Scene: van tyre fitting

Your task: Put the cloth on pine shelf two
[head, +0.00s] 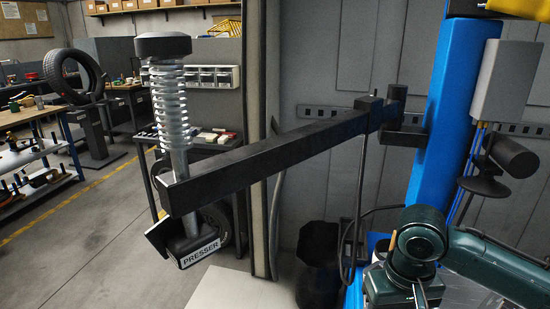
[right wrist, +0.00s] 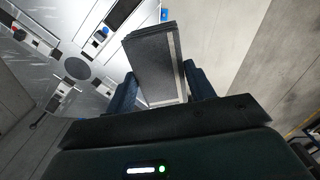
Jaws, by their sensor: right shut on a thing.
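My right gripper (right wrist: 163,88) shows in the right wrist view, its two blue fingers on either side of a dark grey, flat folded thing with a pale stripe near one edge. This looks like the cloth (right wrist: 150,60), and the gripper is shut on it. It sticks out beyond the fingers, over a grey metal machine surface and the floor. In the head view only my dark green arm shows at the lower right; neither gripper is visible there. I cannot make out a shelf marked as pine shelf two.
A black presser arm (head: 270,158) with a spring post crosses the head view from the blue column (head: 438,110). A black bin (head: 317,265) stands below. A workbench (head: 30,125), a tyre (head: 72,76) and a shelf with boxes (head: 165,8) are further left. Floor (head: 95,235) there is clear.

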